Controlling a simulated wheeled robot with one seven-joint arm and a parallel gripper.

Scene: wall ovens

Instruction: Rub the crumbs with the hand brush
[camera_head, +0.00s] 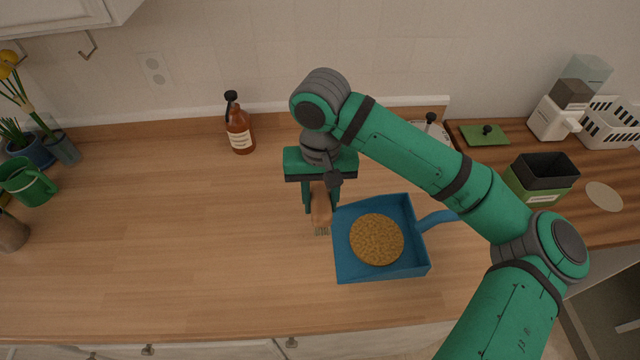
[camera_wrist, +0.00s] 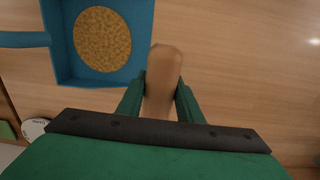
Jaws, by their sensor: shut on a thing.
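My gripper (camera_head: 321,203) is shut on the wooden handle of the hand brush (camera_head: 320,212), just left of the dustpan. In the wrist view the brush handle (camera_wrist: 162,80) sits between my two green fingers (camera_wrist: 161,105). The bristles show below the fingers at the counter, by the dustpan's left edge; I cannot tell whether they touch the counter. The blue dustpan (camera_head: 345,262) lies on the counter with a round, golden-brown crumb-like patch (camera_head: 377,239) inside it; both also show in the wrist view. A few faint specks seem to lie near the bristles.
A brown bottle (camera_head: 240,132) stands at the back. A green-and-black box (camera_head: 541,180), a green lid (camera_head: 485,135) and a white basket (camera_head: 612,124) are at the right. Plants and a green watering can (camera_head: 28,183) are at the left. The counter's left middle is clear.

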